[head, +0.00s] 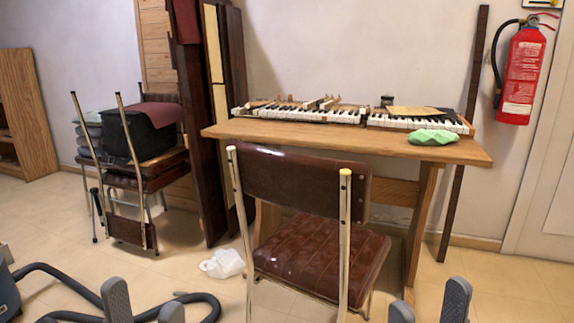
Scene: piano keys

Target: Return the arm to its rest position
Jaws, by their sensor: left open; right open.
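My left gripper (143,306) shows at the bottom edge left of centre, its two grey fingers apart with nothing between them. My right gripper (429,306) shows at the bottom edge right of centre, also open and empty. Only the finger ends are in view; the arms are out of frame. Both grippers are in front of the wooden table (300,133) and well short of it. Two sections of piano keys, a left one (300,115) and a right one (425,124), lie on the table.
A brown chair (320,255) stands before the table, between my grippers. A green cloth (432,137) lies on the tabletop. A black hose (70,283) and a white crumpled bag (222,264) are on the floor. Stacked chairs (150,170) stand left; a fire extinguisher (521,75) hangs right.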

